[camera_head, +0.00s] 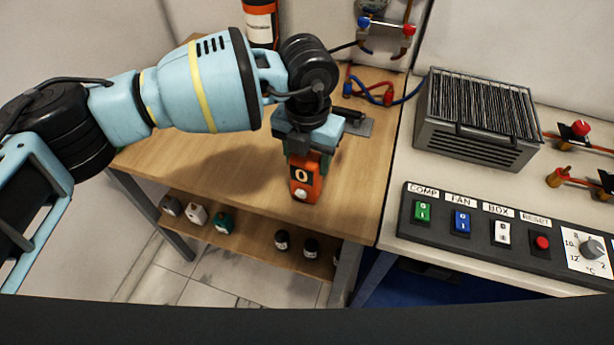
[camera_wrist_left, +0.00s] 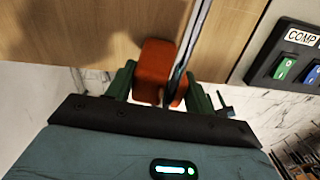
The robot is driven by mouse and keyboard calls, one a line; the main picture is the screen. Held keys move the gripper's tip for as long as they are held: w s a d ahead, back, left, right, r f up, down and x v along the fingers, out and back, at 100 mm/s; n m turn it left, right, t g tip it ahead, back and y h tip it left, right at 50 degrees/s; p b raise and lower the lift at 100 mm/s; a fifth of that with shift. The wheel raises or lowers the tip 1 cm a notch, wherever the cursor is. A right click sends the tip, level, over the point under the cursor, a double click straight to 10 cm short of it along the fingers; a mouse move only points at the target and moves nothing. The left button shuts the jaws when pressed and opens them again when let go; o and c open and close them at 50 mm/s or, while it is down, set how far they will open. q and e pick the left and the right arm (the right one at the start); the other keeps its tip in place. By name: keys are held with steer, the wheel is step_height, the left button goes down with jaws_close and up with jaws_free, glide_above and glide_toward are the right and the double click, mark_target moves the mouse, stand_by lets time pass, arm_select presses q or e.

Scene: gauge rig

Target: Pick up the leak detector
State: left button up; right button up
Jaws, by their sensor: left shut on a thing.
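The leak detector (camera_head: 303,184) is a small orange device with a dark display and a pale round button. It is upright at the front part of the wooden table in the head view. My left gripper (camera_head: 308,158) comes down on it from above and is shut on its upper part. In the left wrist view the orange body of the leak detector (camera_wrist_left: 154,65) sits between the two green fingers of the left gripper (camera_wrist_left: 160,92). I cannot tell whether its base touches the table. My right gripper is not in view.
The wooden table (camera_head: 180,150) has free room left of the detector. Behind are red and blue hoses (camera_head: 375,92) and an orange-black bottle (camera_head: 261,22). At right stand a finned grey unit (camera_head: 478,118) and a switch panel (camera_head: 485,238). Small bottles (camera_head: 282,240) stand on the lower shelf.

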arm_select(q)
steer(key=shift+r, duration=0.15)
steer(key=shift+c, duration=0.2)
steer(key=shift+r, duration=0.55)
step_height(320, 180, up, 2)
steer(key=shift+r, duration=0.1)
steer(key=s+d, duration=0.3)
steer(key=s, duration=0.4)
steer(key=s+d+r, duration=0.1)
steer(key=s+d, duration=0.3)
steer(key=s, duration=0.3)
steer(key=shift+s+r+b, duration=0.2)
steer(key=shift+r+b, duration=0.05)
steer(key=shift+b, duration=0.15)
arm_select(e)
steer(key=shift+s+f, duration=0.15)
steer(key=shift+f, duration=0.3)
